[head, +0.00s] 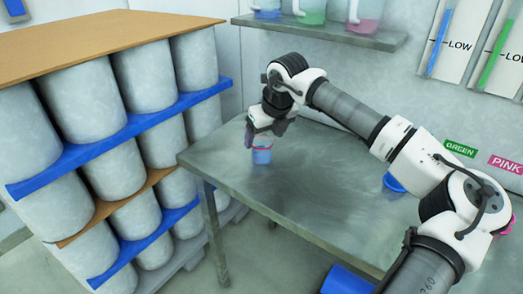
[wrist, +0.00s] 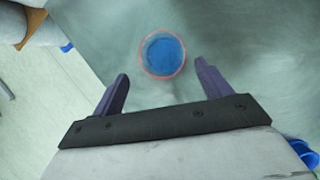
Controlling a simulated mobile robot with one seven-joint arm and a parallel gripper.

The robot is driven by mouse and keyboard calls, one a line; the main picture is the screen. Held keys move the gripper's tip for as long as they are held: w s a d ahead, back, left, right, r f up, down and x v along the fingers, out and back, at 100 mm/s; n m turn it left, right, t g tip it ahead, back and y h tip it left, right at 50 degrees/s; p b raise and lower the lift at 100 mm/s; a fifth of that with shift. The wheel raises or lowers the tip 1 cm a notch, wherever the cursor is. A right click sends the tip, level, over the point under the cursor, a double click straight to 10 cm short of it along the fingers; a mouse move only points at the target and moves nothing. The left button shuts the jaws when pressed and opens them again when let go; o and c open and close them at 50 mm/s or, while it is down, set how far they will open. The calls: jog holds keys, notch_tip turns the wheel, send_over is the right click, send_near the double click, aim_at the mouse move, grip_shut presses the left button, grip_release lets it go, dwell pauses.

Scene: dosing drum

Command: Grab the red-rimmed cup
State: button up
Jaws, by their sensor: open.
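The red-rimmed cup (head: 262,155) stands upright on the metal table (head: 290,185) near its left corner in the head view. It is clear with blue contents. In the wrist view the cup (wrist: 163,54) shows from above as a blue disc inside a thin red ring. My gripper (head: 264,133) is above the cup in the head view and partly hides its top. In the wrist view my gripper (wrist: 160,85) is open, with its two dark purple fingers apart. The cup appears beyond the fingertips, between their lines, and nothing is held.
Stacked grey drums (head: 145,75) on blue-edged layers stand left of the table. A shelf (head: 325,34) with several measuring jugs hangs behind. A blue round item (head: 394,183) lies on the table at right, near my arm. The table around the cup is clear.

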aim_at(262, 144)
jog(key=shift+w+p+x, duration=0.15)
jog(key=shift+p+x, duration=0.35)
jog(key=shift+x, duration=1.1)
jog(key=shift+w+p+x, duration=0.15)
jog(key=shift+p+x, duration=0.3)
jog(key=shift+x, duration=1.15)
jog(key=shift+d+r, duration=0.1)
jog(key=shift+d, duration=0.05)
jog(key=c, duration=1.1)
jog(key=shift+r, duration=0.25)
